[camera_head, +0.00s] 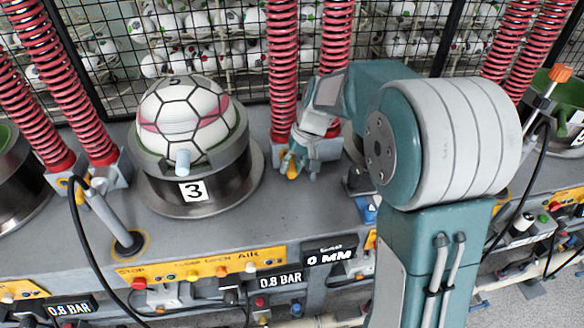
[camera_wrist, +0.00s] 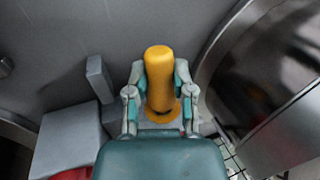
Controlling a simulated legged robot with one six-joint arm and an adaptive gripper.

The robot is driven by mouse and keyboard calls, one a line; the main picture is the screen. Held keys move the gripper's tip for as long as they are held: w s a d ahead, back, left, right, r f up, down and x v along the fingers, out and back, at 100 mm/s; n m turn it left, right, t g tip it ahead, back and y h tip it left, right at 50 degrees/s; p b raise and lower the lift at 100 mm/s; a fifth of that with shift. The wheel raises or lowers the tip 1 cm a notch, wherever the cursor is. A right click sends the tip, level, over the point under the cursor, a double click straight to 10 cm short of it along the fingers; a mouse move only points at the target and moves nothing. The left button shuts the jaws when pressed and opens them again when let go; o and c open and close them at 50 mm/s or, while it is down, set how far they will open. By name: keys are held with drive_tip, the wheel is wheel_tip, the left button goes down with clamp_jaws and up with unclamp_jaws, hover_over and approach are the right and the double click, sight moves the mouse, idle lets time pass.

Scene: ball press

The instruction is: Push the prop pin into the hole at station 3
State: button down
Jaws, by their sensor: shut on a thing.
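Station 3 is the dark metal cup (camera_head: 205,185) with the number 3 plate, and a white ball with pink patches (camera_head: 185,122) sits in it. My gripper (camera_head: 299,160) is right of the cup, low over the grey deck. In the wrist view my gripper (camera_wrist: 160,85) is shut on a yellow pin (camera_wrist: 159,62), with one finger on each side. The yellow pin also shows at the fingertips in the head view (camera_head: 291,172). A yellow ring shows around the pin's lower end. The hole itself is hidden, and I cannot tell how deep the pin sits.
Red coil springs (camera_head: 281,70) rise behind the gripper, with their grey foot blocks close by. A pale blue peg (camera_head: 183,160) stands at the cup's front. A lever with a black cable (camera_head: 117,225) is left of the cup. Yellow control panels (camera_head: 200,264) line the deck's front edge.

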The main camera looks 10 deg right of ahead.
drive_tip(key=shift+w, duration=0.55)
drive_tip(key=shift+c, duration=2)
unclamp_jaws()
drive_tip(key=v, duration=1.2)
drive_tip(key=shift+w, duration=0.1)
